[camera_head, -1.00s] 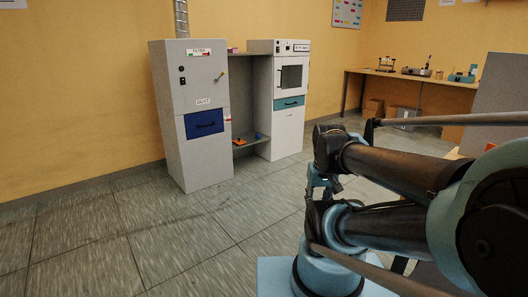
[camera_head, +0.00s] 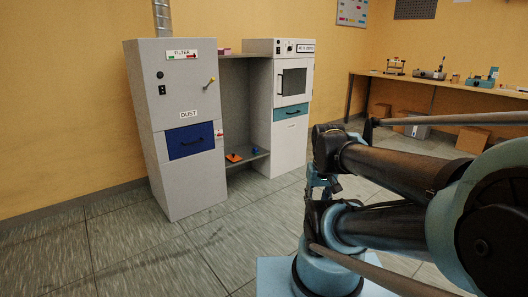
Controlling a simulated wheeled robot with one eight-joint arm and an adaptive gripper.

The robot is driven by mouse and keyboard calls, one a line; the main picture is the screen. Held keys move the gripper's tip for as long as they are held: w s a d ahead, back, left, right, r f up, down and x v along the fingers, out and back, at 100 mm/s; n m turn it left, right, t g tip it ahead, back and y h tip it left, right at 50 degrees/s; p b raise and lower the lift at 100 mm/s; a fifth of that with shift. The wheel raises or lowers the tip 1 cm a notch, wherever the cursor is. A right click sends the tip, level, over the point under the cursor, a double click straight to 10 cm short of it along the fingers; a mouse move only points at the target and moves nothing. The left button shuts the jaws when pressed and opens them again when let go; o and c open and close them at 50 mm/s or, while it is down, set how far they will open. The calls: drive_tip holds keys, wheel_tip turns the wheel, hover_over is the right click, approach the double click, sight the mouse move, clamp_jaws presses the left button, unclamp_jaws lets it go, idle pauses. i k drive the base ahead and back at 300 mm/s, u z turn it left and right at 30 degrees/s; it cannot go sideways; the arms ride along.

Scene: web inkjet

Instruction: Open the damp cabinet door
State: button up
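A white cabinet (camera_head: 291,136) stands against the wall at the middle of the head view. It has a door with a dark window (camera_head: 294,82), which looks shut. A dark handle (camera_head: 281,85) shows at the door's left side. No cabinet label reads clearly as damp, and the small sign at the top of the white one is too small to read. My arm is folded at the right, in front of me and well apart from the cabinet. My gripper (camera_head: 321,187) seems to be the small part below the folded arm; its fingers cannot be made out.
A grey cabinet (camera_head: 174,95) marked FILTER and DUST, with a blue drawer (camera_head: 190,141), stands left of the white one. A low shelf (camera_head: 247,157) with small items lies between them. A workbench (camera_head: 445,86) is at the back right. The floor ahead is clear.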

sight(278, 65)
drive_tip(key=i, duration=1.95)
drive_tip(key=z, duration=1.5)
drive_tip(key=i, duration=1.05)
drive_tip(key=u, duration=1.75)
